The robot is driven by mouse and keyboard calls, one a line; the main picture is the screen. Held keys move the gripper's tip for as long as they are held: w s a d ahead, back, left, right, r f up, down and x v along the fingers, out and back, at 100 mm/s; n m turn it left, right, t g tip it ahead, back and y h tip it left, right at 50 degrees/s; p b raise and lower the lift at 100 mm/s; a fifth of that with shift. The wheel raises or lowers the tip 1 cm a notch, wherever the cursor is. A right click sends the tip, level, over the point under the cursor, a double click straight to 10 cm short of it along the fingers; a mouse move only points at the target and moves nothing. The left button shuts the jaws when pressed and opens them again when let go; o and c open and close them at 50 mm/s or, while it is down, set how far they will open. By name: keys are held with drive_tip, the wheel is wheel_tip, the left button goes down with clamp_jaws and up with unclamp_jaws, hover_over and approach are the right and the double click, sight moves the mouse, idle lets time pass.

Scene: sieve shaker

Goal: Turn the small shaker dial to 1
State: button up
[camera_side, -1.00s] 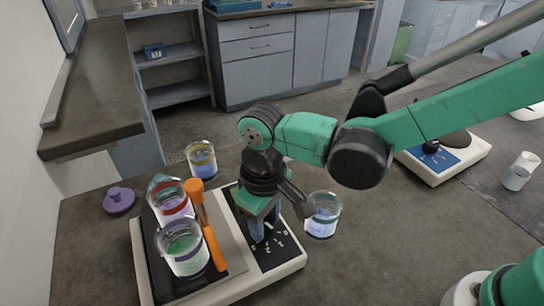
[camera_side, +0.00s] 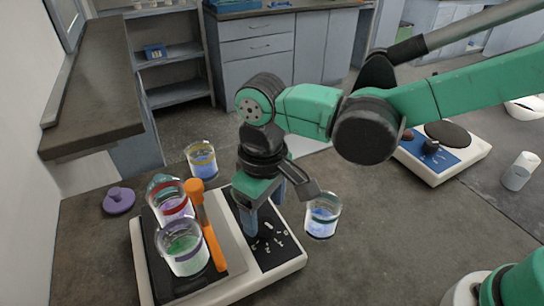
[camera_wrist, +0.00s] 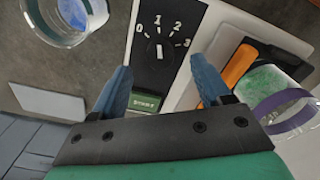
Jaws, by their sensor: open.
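The shaker (camera_side: 283,266) stands on the bench with a black control panel (camera_side: 268,247) on its right side. In the wrist view the small dial (camera_wrist: 158,46) is dark and hard to tell from the black panel. Its white mark stands roughly upright, appearing to point at the 1. The labels 0, 1, 2 and 3 curve around it. My gripper (camera_side: 262,208) is above the panel, pointing down. In the wrist view its blue fingers (camera_wrist: 161,68) are wide apart, one on each side of the dial, with nothing between them.
A green START button (camera_wrist: 146,102) is below the dial in the wrist view. Beakers and an orange-handled tool (camera_side: 207,228) are on the shaker's platform. A beaker with blue contents (camera_side: 322,216) stands close to the right. A hotplate (camera_side: 445,152) is farther right.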

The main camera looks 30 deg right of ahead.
drive_tip(key=shift+r, duration=1.3)
drive_tip(key=s+d+r+m+t, duration=0.1)
drive_tip(key=d+m+t, duration=0.1)
drive_tip(key=d, duration=0.8)
drive_tip(key=d+r+m+t, duration=0.2)
drive_tip(key=d+t, duration=0.3)
drive_tip(key=d, duration=0.6)
drive_tip(key=shift+s+m, duration=0.4)
drive_tip(key=shift+m, duration=0.3)
drive_tip(key=shift+r, duration=0.1)
